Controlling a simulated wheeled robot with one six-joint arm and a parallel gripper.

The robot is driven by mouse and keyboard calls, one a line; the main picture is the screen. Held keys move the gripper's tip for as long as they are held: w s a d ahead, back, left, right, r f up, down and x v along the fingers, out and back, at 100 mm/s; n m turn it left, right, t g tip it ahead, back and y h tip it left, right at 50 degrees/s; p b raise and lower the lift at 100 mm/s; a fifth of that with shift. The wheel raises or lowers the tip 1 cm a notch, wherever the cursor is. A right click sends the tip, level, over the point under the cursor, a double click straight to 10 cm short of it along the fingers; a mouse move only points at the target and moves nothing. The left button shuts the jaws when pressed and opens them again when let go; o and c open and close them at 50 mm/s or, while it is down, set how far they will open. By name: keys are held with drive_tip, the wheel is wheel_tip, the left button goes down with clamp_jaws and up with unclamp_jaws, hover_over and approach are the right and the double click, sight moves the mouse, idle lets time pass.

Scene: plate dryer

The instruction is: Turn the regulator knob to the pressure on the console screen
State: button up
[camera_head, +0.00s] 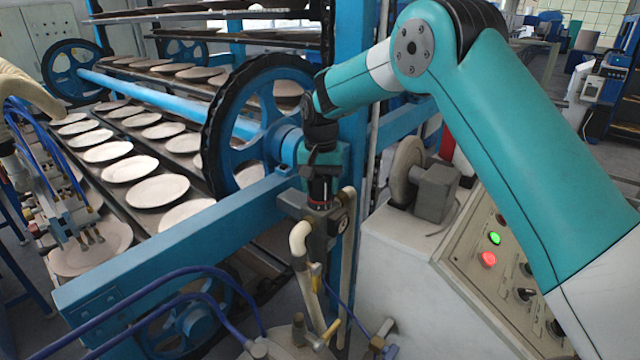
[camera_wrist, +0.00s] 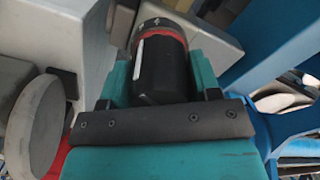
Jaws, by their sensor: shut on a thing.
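The regulator knob (camera_head: 320,190) is black with a red ring and sits upright on top of the regulator body (camera_head: 324,228), beside the blue frame. In the wrist view the knob (camera_wrist: 163,78) shows a white line on its side and small marks on the collar above the red ring. My gripper (camera_head: 322,165) comes down on the knob from above. In the wrist view the teal fingers of my gripper (camera_wrist: 160,68) stand on both sides of the knob, shut on it. The sloped console (camera_head: 462,250) is at the right, partly behind my arm. I see no readable pressure screen on it.
A blue frame beam (camera_head: 170,255) and a large blue wheel (camera_head: 255,140) are close left of the regulator. Cream pipes (camera_head: 305,265) run below it. Racks of plates (camera_head: 158,190) fill the left. A green lamp (camera_head: 494,238) and a red lamp (camera_head: 488,259) glow on the console.

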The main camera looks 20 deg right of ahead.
drive_tip(key=shift+r+n, duration=0.1)
drive_tip(key=shift+n, duration=2.5)
drive_tip(key=o, duration=0.9)
wheel_tip(320, 180, up, 17)
drive_tip(key=b, duration=0.3)
drive_tip(key=shift+r, duration=0.2)
drive_tip(key=shift+s, duration=0.1)
drive_tip(key=s+a+f+n+y+b, duration=0.1)
drive_tip(key=s+f, duration=0.3)
drive_tip(key=s, duration=0.8)
drive_tip(key=s+a+f+n+y+b, duration=0.1)
drive_tip(key=s+f, duration=0.4)
drive_tip(key=s, duration=0.8)
drive_tip(key=s+a+f+n+y+b, duration=0.2)
drive_tip(key=s+f+n+b, duration=0.1)
drive_tip(key=s, duration=1)
drive_tip(key=shift+a+f+n, duration=0.4)
drive_tip(key=shift+f+n, duration=0.1)
drive_tip(key=shift+f, duration=0.25)
